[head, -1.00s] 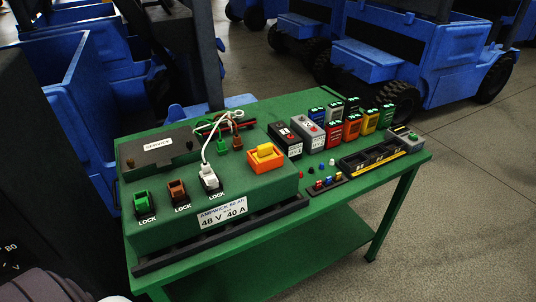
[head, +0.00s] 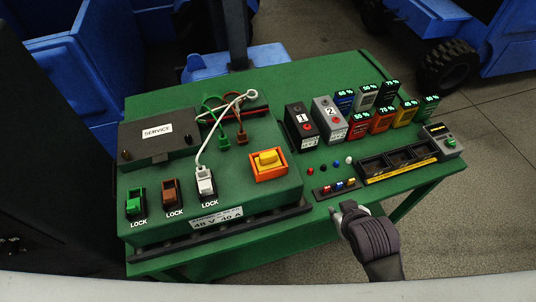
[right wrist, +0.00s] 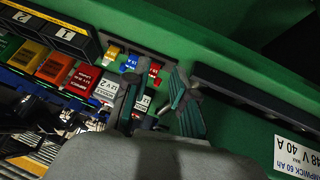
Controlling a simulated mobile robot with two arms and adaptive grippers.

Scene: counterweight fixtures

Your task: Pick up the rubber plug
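No part is labelled as the rubber plug, and I cannot tell which small part it is. Small round pieces stand on the green table: a red one (head: 310,171), a dark one (head: 323,167), a blue or green one (head: 336,164) and a pale one (head: 349,160). My right gripper (head: 343,211) is at the table's front edge, just in front of the small fuse rack (head: 337,187). In the right wrist view its fingers (right wrist: 155,103) are spread apart with nothing visibly held, near the coloured fuses (right wrist: 131,63). My left gripper is not in view.
The green charger box (head: 235,185) carries an orange switch (head: 268,163), lock connectors and a looped white cable (head: 208,143). Batteries 1 (head: 301,122) and 2 (head: 328,118) and several coloured packs stand behind. A black slotted tray (head: 397,163) lies right of the fuse rack.

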